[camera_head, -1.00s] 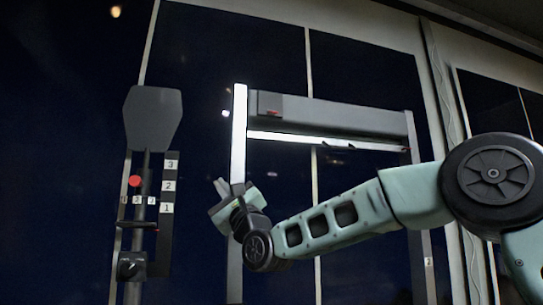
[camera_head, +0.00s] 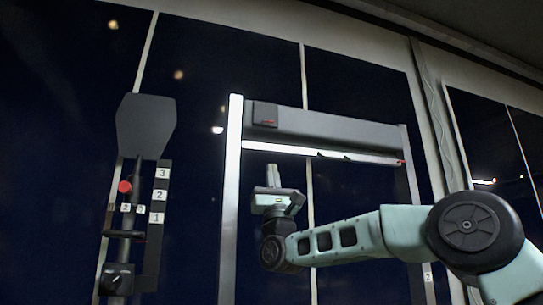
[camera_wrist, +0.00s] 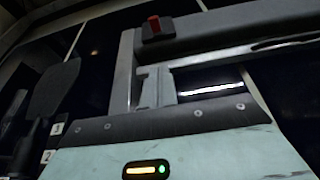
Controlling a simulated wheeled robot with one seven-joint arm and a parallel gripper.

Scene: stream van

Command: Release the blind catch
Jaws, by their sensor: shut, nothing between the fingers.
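The blind's dark grey cassette (camera_head: 335,130) spans the top of a metal frame, and a pale bar (camera_head: 325,152) runs just beneath it. A small red catch (camera_head: 268,122) sits on a dark block at the cassette's left end. It also shows in the wrist view as a red lever (camera_wrist: 154,23) at the top middle. My gripper (camera_head: 272,168) points up, below the left part of the pale bar and apart from it. In the wrist view its fingers (camera_wrist: 155,76) are together and empty, below the red catch.
A dark paddle-headed post (camera_head: 145,127) with a red knob (camera_head: 125,187) and a numbered strip (camera_head: 158,195) stands at the left. The frame's bright left upright (camera_head: 232,180) is close to my gripper's left. Dark window panes lie behind.

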